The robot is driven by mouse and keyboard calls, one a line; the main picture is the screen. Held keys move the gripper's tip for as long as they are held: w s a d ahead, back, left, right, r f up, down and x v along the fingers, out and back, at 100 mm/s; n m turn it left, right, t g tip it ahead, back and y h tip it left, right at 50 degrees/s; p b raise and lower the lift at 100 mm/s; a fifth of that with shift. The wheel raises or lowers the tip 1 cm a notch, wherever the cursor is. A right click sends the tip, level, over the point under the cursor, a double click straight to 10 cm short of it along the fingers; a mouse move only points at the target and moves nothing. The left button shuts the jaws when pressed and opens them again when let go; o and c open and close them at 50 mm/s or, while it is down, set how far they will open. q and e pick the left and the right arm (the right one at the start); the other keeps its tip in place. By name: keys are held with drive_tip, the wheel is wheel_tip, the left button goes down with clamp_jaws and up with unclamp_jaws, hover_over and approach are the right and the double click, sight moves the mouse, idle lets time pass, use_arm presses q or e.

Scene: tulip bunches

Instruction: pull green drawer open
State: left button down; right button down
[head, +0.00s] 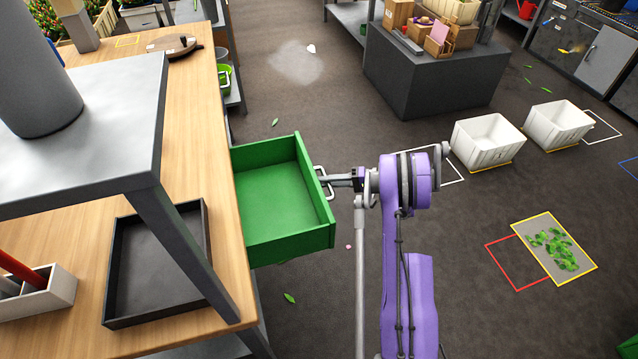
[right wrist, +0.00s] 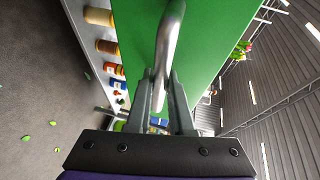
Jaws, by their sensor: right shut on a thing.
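The green drawer (head: 275,203) stands pulled out from under the wooden table, and its inside looks empty. Its metal handle (head: 323,182) is on the front face, toward the right. My right gripper (head: 330,181), on the purple arm, is at the handle. In the right wrist view the handle (right wrist: 169,45) runs down between the two fingers of my right gripper (right wrist: 162,85), which are shut on it. The green drawer front (right wrist: 205,40) fills the upper middle there. My left gripper is not in view.
The wooden table (head: 190,130) carries a black tray (head: 112,270) and a grey raised shelf (head: 140,90). White bins (head: 487,155) and a dark block (head: 400,85) with boxes stand on the floor to the right. Floor right of the drawer is mostly clear, with scattered leaves.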

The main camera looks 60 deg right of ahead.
drive_tip(key=c, duration=0.8)
unclamp_jaws()
drive_tip(key=p+v, duration=0.1)
drive_tip(key=v, duration=0.9)
drive_tip(key=shift+s+d, duration=0.2)
drive_tip(key=shift+s, duration=0.15)
drive_tip(key=shift+r, duration=0.15)
